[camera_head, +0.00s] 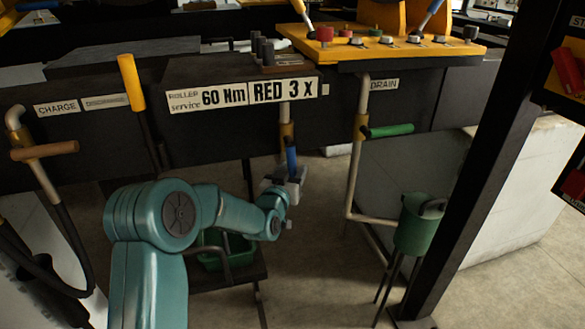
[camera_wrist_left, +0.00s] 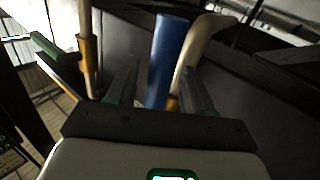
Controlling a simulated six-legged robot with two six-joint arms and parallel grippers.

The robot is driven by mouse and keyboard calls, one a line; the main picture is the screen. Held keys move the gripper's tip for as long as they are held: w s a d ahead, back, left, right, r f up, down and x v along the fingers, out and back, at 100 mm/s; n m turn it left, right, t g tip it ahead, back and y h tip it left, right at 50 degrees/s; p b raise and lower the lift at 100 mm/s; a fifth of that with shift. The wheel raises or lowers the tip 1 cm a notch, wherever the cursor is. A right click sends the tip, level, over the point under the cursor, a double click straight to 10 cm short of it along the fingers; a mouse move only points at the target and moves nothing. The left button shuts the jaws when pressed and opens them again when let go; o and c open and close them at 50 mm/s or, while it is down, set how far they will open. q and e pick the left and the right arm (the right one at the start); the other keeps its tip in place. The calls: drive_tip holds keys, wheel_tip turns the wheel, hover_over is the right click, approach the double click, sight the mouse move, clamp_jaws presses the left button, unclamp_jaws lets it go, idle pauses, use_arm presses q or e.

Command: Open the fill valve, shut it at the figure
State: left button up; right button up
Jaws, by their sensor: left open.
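A valve with a blue lever handle (camera_head: 291,158) hangs on a short pipe with a brass body (camera_head: 286,133), below the white sign. The handle points down. My left gripper (camera_head: 290,178) is open at the lower end of this handle. In the left wrist view the blue handle (camera_wrist_left: 166,58) stands between the two spread fingers of my left gripper (camera_wrist_left: 158,80); I cannot tell whether either touches it. No label for this valve is readable. My right gripper is not in view.
A green-handled valve (camera_head: 390,130) labelled DRAIN is to the right, above a green bucket (camera_head: 415,226). A brown handle (camera_head: 45,151) and a yellow lever (camera_head: 131,82) are at left, near the CHARGE label (camera_head: 57,107). A dark post stands at right.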

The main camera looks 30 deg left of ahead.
use_arm(q)
drive_tip(key=shift+w+a, duration=0.1)
drive_tip(key=shift+w, duration=0.3)
clamp_jaws()
drive_tip(key=shift+f+b, duration=0.15)
drive_tip(key=shift+b, duration=0.3)
drive_tip(key=w+d+r+n+y+b, duration=0.2)
drive_tip(key=r+n+y+b, duration=0.2)
drive_tip(key=n+b, duration=0.7)
drive_tip(key=w+d+r+n+y+b, duration=0.3)
drive_tip(key=n+y+b, duration=0.6)
drive_tip(key=n, duration=0.3)
drive_tip(key=shift+w+r+b, duration=0.25)
drive_tip(key=shift+r+b, duration=0.6)
drive_tip(key=shift+b, duration=0.05)
drive_tip(key=shift+a+r+n, duration=0.1)
drive_tip(key=shift+n, duration=0.2)
